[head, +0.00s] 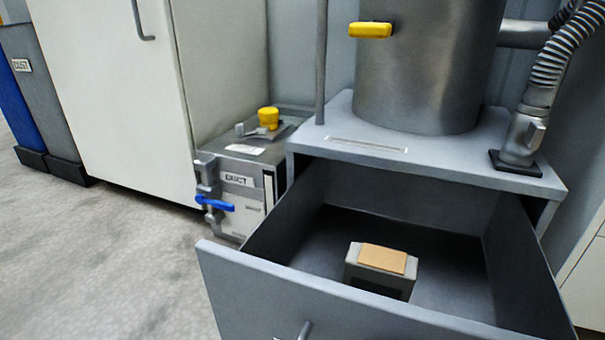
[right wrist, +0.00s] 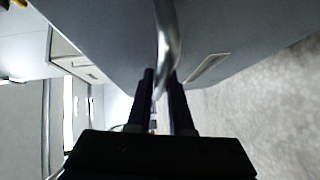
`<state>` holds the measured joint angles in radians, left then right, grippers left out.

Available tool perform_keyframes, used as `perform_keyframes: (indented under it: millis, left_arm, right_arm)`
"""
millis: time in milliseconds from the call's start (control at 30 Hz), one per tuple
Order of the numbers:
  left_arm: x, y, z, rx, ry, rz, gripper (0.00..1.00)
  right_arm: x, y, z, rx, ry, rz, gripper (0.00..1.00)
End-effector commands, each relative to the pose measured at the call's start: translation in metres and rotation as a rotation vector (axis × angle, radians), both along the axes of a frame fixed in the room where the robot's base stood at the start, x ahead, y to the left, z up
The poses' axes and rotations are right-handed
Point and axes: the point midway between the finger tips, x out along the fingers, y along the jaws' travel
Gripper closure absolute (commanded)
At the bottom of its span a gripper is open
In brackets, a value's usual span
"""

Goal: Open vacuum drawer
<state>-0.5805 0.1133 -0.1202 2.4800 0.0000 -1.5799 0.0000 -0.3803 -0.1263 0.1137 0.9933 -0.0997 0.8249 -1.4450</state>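The grey vacuum drawer (head: 345,307) stands pulled well out from under the steel vacuum canister (head: 425,70) in the head view. A small grey block with a tan top (head: 380,265) sits inside it. Only the upper end of the drawer's metal handle (head: 305,330) shows at the bottom edge. In the right wrist view, the curved handle (right wrist: 167,40) passes between the two dark fingers of my right gripper (right wrist: 161,75), which look closed on it. The right gripper is below the head view. My left gripper is in neither view.
A grey box labelled DUCT (head: 240,185) with a blue lever (head: 214,203) and a yellow knob (head: 268,117) stands left of the drawer. A white cabinet (head: 115,100) is behind it. A ribbed hose (head: 555,60) runs at right. Floor at lower left is clear.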

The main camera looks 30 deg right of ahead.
Motion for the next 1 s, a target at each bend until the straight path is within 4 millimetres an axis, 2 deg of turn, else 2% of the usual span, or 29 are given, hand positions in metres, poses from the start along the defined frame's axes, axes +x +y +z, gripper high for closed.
perform_keyframes:
  millis: [33, 200, 433, 533, 667, 800, 1000]
  left_arm:
    - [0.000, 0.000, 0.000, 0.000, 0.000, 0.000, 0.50]
    - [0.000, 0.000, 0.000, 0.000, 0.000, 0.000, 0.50]
    - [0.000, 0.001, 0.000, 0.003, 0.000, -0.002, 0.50]
    - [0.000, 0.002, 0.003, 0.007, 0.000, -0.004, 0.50]
    - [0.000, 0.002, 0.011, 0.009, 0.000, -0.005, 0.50]
    - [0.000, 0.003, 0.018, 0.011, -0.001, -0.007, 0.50]
    - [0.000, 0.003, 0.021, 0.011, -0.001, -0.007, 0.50]
  right_arm:
    - [0.000, 0.000, 0.000, 0.000, 0.000, 0.000, 0.74]
    - [0.000, 0.000, 0.000, 0.000, 0.001, 0.000, 0.55]
    - [-0.001, 0.000, 0.000, 0.000, 0.002, 0.000, 0.55]
    - [-0.007, 0.000, 0.001, 0.000, 0.005, 0.000, 0.55]
    - [-0.028, 0.002, 0.005, 0.001, 0.007, -0.001, 0.55]
    - [-0.057, 0.004, 0.009, 0.001, 0.007, -0.001, 0.55]
    - [-0.088, 0.006, 0.013, 0.001, 0.004, 0.000, 0.55]
